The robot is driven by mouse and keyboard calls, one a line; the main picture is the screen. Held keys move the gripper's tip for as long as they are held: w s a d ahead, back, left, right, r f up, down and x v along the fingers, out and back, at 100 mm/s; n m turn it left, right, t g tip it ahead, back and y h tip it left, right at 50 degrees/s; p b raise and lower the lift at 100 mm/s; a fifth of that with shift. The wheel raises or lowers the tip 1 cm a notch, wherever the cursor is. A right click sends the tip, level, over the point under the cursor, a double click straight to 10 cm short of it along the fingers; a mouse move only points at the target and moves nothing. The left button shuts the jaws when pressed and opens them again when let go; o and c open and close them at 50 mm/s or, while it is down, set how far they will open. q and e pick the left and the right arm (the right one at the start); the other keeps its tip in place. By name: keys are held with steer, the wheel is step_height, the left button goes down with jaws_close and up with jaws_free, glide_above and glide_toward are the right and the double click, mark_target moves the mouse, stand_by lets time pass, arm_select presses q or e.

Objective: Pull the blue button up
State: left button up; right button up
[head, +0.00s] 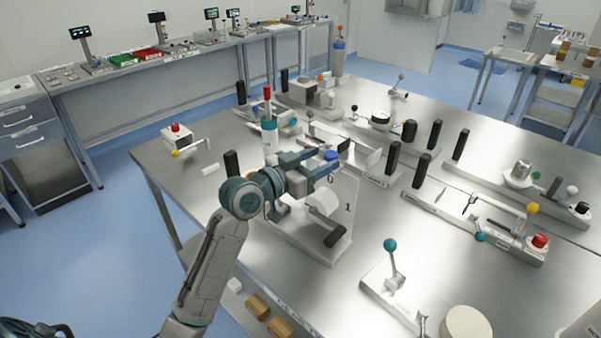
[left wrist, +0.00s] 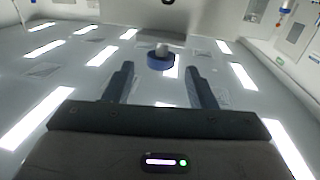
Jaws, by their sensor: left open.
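The blue button (head: 331,155) is a small round blue cap on a white device with a panel (head: 345,195) on the steel table. In the left wrist view the blue button (left wrist: 161,62) shows ahead, between the two fingers and a little beyond their tips, with a grey stub at its middle. My left gripper (head: 320,162) is open, with its fingers pointing at the button and close to it. I cannot tell whether a fingertip touches it. My right gripper is not in view.
A white cylinder with a red top (head: 267,125) stands just behind my left gripper. A lever with a teal ball (head: 390,245) stands at the front right. Black upright handles (head: 393,155) and other fixtures crowd the table. Bare steel lies to the right of the panel.

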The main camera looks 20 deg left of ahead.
arm_select(q)
steer(key=b+v, duration=0.1)
steer(key=v, duration=0.6)
steer(key=shift+b, duration=0.35)
